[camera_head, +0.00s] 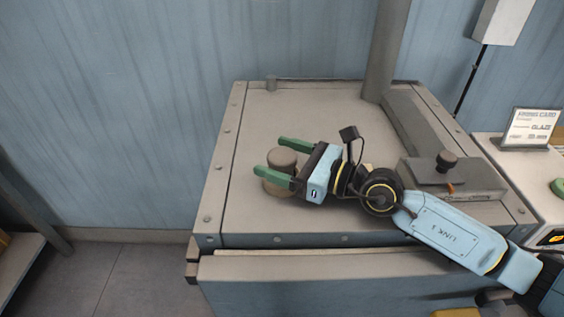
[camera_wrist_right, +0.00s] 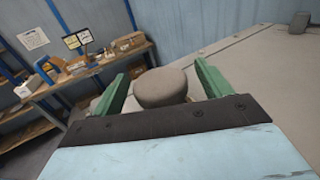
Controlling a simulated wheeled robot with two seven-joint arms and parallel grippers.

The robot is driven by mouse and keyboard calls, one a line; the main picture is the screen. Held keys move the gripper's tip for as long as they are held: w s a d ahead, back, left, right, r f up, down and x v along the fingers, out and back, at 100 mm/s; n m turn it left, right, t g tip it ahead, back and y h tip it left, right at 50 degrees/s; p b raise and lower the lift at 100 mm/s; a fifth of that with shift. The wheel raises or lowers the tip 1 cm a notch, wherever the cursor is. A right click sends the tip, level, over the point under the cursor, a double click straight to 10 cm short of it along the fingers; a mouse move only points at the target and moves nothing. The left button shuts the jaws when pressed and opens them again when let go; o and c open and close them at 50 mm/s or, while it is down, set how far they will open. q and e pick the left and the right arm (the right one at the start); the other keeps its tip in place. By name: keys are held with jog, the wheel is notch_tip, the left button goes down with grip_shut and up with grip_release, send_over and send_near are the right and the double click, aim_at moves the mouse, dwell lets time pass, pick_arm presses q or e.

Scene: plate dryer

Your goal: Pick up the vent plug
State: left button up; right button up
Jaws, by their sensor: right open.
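The vent plug (camera_head: 285,160) is a beige-brown, round-topped plug standing upright on the flat grey top of the dryer (camera_head: 300,112). My right gripper (camera_head: 270,156) is open, with its green fingers on either side of the plug. One finger crosses in front of the plug and hides part of its lower body. In the right wrist view the plug (camera_wrist_right: 160,88) stands between the two fingers, with gaps visible at both sides. My left gripper is not in view.
A thick grey pipe (camera_head: 387,50) rises at the dryer's back. A side table with a sign (camera_head: 531,127) is at right.

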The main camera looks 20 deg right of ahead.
jog(key=shift+c, duration=0.5)
jog(key=c, duration=1)
jog(key=shift+c, duration=0.2)
